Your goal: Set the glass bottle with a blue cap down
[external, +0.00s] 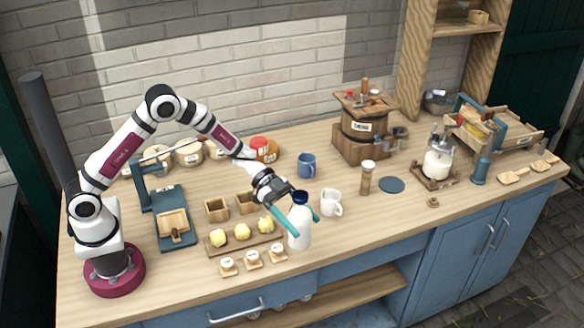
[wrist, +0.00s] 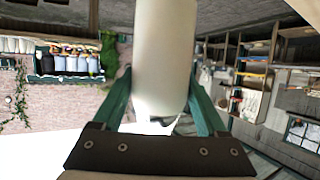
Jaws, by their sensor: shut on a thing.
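The glass bottle with a blue cap (external: 301,238) looks white and stands near the front of the wooden counter, its dark blue cap (external: 300,198) on top. My gripper (external: 303,222) has its teal fingers shut around the bottle's upper body, below the cap. In the wrist view the bottle (wrist: 165,45) is a pale, smooth cylinder between the teal fingers of my gripper (wrist: 161,85). The bottle looks about upright. I cannot tell whether its base touches the counter.
A white mug (external: 330,203) stands close to the bottle's right, and a blue mug (external: 307,165) behind. A board with yellow lumps (external: 240,232) and several small labelled blocks (external: 253,257) lie left. The counter's front edge (external: 318,268) is close. Bare wood (external: 385,215) lies to the right.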

